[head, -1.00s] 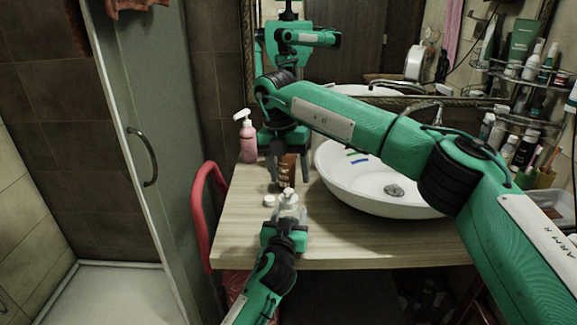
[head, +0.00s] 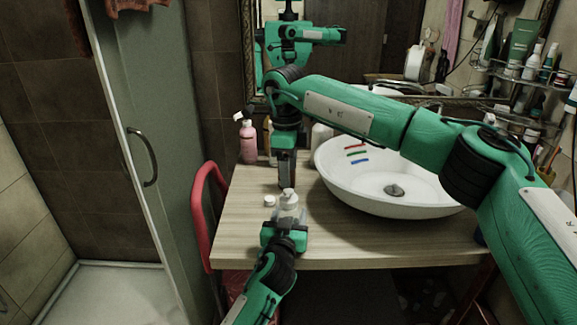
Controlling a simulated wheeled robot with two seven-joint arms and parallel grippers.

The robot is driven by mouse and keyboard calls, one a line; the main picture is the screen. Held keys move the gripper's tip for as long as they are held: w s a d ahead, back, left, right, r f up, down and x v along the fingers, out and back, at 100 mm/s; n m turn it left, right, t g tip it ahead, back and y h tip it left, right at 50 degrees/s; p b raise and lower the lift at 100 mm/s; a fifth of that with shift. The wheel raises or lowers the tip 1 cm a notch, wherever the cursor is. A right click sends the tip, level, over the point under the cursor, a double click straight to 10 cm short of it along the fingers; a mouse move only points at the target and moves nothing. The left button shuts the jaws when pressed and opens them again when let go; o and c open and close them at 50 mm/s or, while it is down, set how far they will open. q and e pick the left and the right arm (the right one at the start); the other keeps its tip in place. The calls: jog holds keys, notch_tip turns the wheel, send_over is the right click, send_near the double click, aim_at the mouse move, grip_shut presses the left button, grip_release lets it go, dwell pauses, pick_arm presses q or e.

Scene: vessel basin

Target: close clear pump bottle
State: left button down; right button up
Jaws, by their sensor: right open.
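The clear pump bottle (head: 289,206) stands upright near the front edge of the wooden counter, with a white top. My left gripper (head: 286,222) comes from below with its fingers at the bottle's sides, closed on its lower body. My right gripper (head: 287,180) points down just above and behind the bottle's top. It is open, but its fingertips are seen almost edge-on, so the gap hardly shows. I cannot tell whether it touches the top. A small white round piece (head: 270,201) lies on the counter just left of the bottle.
A pink pump bottle (head: 248,142) stands at the back left of the counter (head: 360,240). Other bottles behind my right gripper are partly hidden. The white basin (head: 400,207) takes up the right, holding coloured strips. A red chair (head: 203,200) stands at the left edge.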

aim_at(289, 190)
jog(key=n, duration=0.6)
jog(key=shift+s+r+n, duration=0.1)
jog(key=shift+r+n, duration=0.1)
jog(key=shift+n, duration=0.2)
jog(key=shift+f, duration=4)
jog(key=c, duration=1)
jog(key=shift+c, duration=0.2)
